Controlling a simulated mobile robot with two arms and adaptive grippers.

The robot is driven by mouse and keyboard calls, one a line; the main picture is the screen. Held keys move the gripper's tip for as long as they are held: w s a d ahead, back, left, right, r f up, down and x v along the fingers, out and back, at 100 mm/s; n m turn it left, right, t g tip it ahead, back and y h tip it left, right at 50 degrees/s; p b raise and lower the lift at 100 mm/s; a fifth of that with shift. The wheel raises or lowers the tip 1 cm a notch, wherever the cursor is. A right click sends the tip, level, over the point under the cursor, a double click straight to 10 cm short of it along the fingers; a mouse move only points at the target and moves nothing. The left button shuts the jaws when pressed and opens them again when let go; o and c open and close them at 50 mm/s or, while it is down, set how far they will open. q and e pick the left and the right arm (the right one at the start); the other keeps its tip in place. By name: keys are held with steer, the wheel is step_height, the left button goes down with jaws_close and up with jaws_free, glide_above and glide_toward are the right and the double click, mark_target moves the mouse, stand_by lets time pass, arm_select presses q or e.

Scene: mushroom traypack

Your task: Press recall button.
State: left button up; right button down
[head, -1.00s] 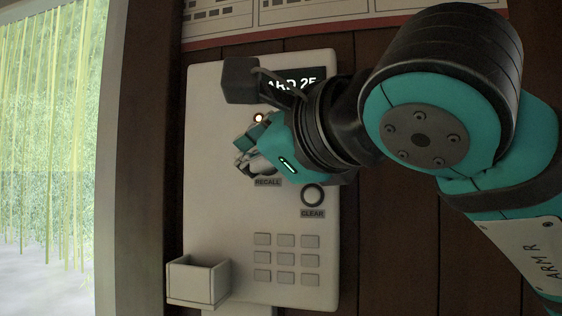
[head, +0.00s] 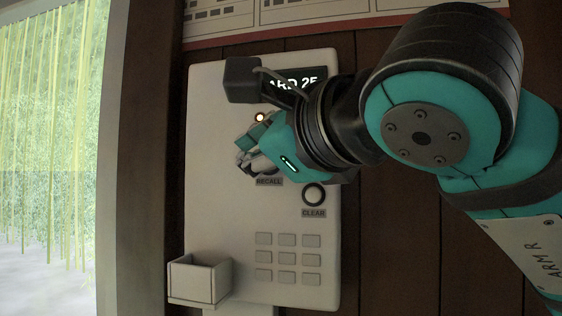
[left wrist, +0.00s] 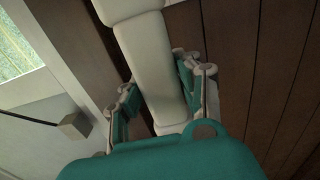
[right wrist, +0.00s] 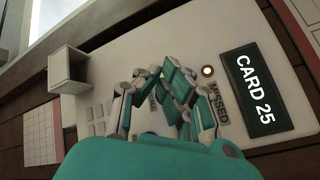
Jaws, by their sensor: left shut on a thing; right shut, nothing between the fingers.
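The pale control panel (head: 215,215) fills the middle of the head view. Its RECALL label (head: 268,182) shows just below my right gripper (head: 245,155). The recall button itself is hidden behind that gripper. The right gripper is shut and empty, its fingertips at or close to the panel face; I cannot tell whether they touch the button. In the right wrist view its fingers (right wrist: 160,74) come together over the panel. In the left wrist view my left gripper (left wrist: 160,84) is shut around a pale post (left wrist: 146,45) below the panel.
A lamp (head: 260,117) glows beside the MISSED label (right wrist: 218,103). The display (right wrist: 256,88) reads CARD 25. The CLEAR button (head: 314,194), a keypad (head: 288,258) and an open box (head: 198,284) are lower on the panel. A bright window (head: 45,130) is at left.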

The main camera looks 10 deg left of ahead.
arm_select(q)
steer(key=shift+f, duration=0.1)
arm_select(e)
steer(key=shift+w, duration=0.35)
steer(key=shift+w+d, duration=0.1)
steer(key=shift+w, duration=0.35)
stand_by(0.5)
arm_select(q)
steer(key=shift+f+b, duration=0.2)
steer(key=shift+b, duration=0.1)
arm_select(e)
steer(key=shift+s, duration=0.15)
arm_select(q)
steer(key=shift+f+b, duration=0.35)
steer(key=shift+f, duration=0.1)
arm_select(e)
steer(key=shift+s, duration=0.7)
